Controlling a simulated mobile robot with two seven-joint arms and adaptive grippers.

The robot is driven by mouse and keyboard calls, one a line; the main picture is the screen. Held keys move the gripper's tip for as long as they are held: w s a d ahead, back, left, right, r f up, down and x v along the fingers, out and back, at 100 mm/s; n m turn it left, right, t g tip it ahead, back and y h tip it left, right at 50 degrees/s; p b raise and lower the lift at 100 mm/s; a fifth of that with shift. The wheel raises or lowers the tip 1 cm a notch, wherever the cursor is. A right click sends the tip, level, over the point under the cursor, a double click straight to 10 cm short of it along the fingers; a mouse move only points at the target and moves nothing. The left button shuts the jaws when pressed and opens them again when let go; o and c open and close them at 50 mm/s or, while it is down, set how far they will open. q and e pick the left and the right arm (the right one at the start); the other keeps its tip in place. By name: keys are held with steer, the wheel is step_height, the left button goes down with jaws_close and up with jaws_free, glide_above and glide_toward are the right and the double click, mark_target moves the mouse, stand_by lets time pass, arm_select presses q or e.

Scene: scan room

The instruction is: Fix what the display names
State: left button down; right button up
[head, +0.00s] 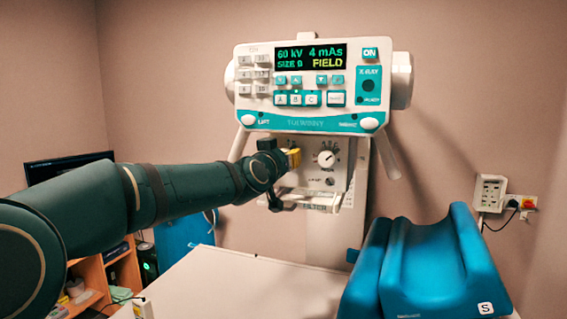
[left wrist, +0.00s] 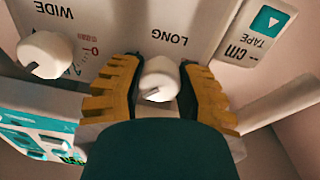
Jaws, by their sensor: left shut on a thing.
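The display (head: 310,57) on the white and teal console reads 60 kV, 4 mAs, a SIZE line whose last character is too small to read surely, and FIELD in yellow. Below it is a panel with a white WIDE knob (head: 326,158), also in the left wrist view (left wrist: 46,54). My left gripper (head: 291,158) has its yellow fingers shut around the white LONG knob (left wrist: 161,78), seen between the fingers (left wrist: 159,86) in the left wrist view. In the head view that knob is hidden by the gripper. My right gripper is in neither view.
A white table top (head: 225,285) lies below the panel. A blue padded support (head: 435,265) marked S stands on the right. A wall socket box (head: 490,193) is at far right, and a dark monitor (head: 65,166) and wooden shelf (head: 125,268) are at left.

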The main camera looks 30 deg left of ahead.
arm_select(q)
steer(key=shift+n, duration=0.9)
steer(key=shift+b, duration=0.3)
steer(key=c, duration=0.5)
jaws_free()
steer(key=shift+c, duration=0.2)
steer(key=s+d, duration=0.2)
steer(key=s, duration=0.9)
steer(key=shift+s+d+f, duration=0.2)
steer(key=shift+s, duration=0.2)
